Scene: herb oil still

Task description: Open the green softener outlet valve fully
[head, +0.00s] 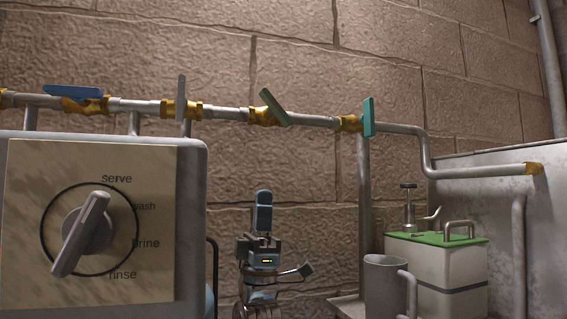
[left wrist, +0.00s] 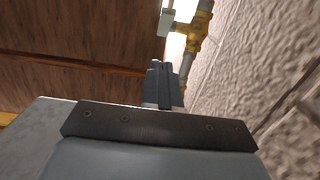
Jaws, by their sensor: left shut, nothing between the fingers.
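A grey pipe (head: 222,113) runs along the wall with several lever valves. One valve has a grey-green lever (head: 274,107) tilted diagonally across the pipe. To its right, a brighter teal-green lever (head: 368,117) stands upright, crosswise to the pipe. I cannot tell from labels which one is the softener outlet. My right gripper is out of view.
Farther left are a grey upright lever (head: 181,98) and a blue lever (head: 73,92) lying nearly along the pipe. A dial panel (head: 150,260) stands at left front. A grey mug (head: 384,285) and a green-topped container (head: 440,265) stand at right. Space above my left gripper is clear.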

